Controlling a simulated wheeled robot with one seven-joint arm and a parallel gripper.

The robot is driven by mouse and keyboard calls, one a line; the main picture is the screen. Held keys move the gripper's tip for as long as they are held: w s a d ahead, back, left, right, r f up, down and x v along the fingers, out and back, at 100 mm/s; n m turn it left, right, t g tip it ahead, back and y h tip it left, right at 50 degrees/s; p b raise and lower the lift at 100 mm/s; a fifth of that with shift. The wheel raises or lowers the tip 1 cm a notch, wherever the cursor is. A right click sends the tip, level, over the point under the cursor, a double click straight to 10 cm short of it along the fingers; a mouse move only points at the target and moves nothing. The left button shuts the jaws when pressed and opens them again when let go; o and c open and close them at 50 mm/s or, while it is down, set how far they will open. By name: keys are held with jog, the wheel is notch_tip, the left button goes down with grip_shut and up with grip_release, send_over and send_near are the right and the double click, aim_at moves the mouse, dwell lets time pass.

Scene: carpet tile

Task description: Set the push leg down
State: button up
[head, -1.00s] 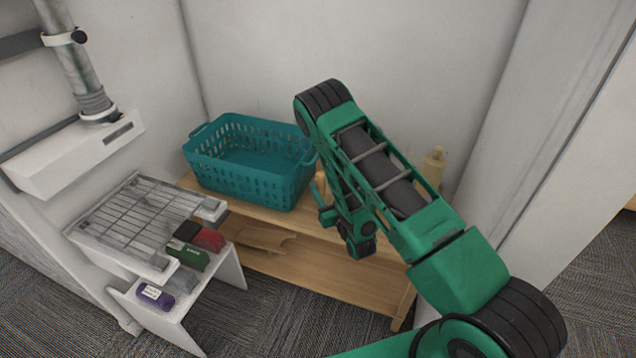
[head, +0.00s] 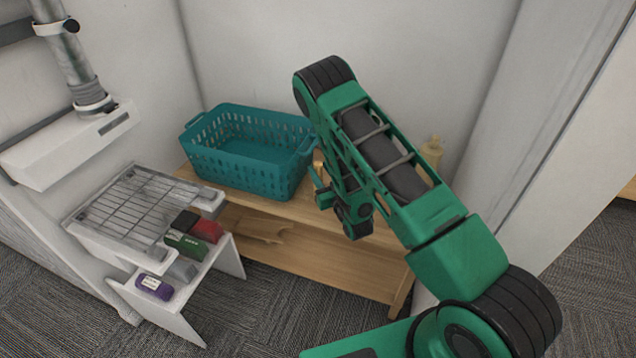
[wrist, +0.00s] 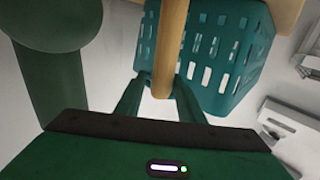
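The push leg, a slim light-wood bar (wrist: 172,45), runs up the middle of the wrist view between my fingertips. My gripper (wrist: 161,85) has its two green fingers closed in on the bar's near end, one on each side. In the head view my gripper (head: 319,188) is partly hidden by my arm, above the wooden bench's top, just right of the teal basket. Only a small tan piece (head: 318,163), probably the leg, shows beside it there. I cannot tell whether the leg touches the bench.
The teal basket (head: 240,172) stands on the left of the wooden bench (head: 270,208). A tan bottle (head: 432,152) stands at its right. A white stand with a wire rack (head: 135,212) and small boxes is at the left. Walls close in behind and at the right.

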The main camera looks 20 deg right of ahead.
jog(key=shift+w+a, duration=0.2)
jog(key=shift+w, duration=0.7)
jog(key=shift+w+a, duration=0.15)
jog(key=shift+w, duration=0.7)
jog(key=shift+w+a, duration=0.2)
jog(key=shift+w, duration=0.7)
grip_shut()
